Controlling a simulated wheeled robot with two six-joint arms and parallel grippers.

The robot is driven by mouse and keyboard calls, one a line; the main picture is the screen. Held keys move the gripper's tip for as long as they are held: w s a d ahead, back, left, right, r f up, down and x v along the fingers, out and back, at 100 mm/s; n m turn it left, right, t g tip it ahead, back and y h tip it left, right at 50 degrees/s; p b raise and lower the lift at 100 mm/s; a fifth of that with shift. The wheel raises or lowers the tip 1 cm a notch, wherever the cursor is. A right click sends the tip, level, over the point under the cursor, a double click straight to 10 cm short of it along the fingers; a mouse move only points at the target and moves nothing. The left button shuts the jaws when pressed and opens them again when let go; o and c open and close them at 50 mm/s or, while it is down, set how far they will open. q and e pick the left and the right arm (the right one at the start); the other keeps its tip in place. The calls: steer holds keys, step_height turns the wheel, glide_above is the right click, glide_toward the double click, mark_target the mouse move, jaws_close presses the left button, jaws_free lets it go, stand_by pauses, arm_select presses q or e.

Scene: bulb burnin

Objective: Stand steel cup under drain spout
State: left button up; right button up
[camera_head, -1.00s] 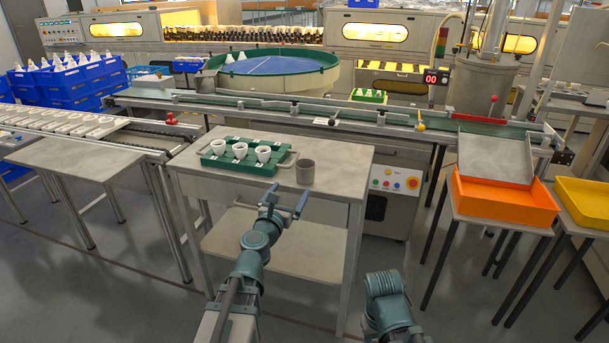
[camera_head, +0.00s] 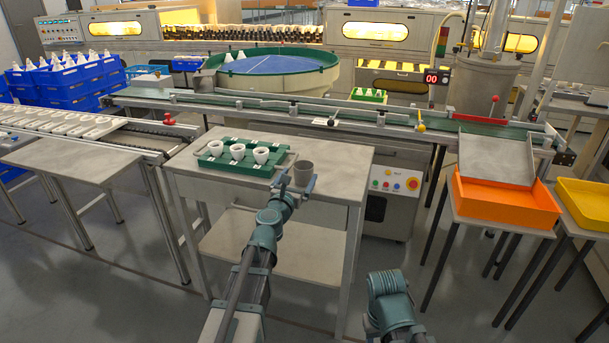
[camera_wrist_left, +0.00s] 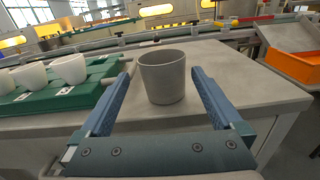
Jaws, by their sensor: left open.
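The grey steel cup (camera_head: 303,173) stands upright on the small table near its right front edge, beside the green tray. In the left wrist view the cup (camera_wrist_left: 163,77) sits between the blue fingers of my left gripper (camera_wrist_left: 164,88). My left gripper (camera_head: 294,184) is open, with one finger on each side of the cup and a visible gap to each. I cannot make out a drain spout for certain. My right arm shows at the bottom, but its fingers are not visible.
A green tray (camera_head: 212,162) with three white cups stands left of the steel cup. Behind runs a conveyor (camera_head: 280,104). At right are a sloped grey chute (camera_head: 496,157), an orange bin (camera_head: 505,202) and a yellow bin (camera_head: 588,203). The table's right rear area is clear.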

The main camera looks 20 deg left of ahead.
mark_target(306, 164)
arm_select(q)
steer(key=w, duration=0.4)
steer(key=shift+w+d+r, duration=0.1)
steer(key=shift+w+d, duration=0.15)
steer(key=shift+w, duration=0.1)
steer(key=c, duration=1.4)
arm_select(e)
steer(key=shift+w+r, duration=0.15)
steer(key=shift+w, duration=0.25)
arm_select(q)
steer(key=shift+r, duration=0.2)
arm_select(e)
steer(key=shift+r, duration=0.1)
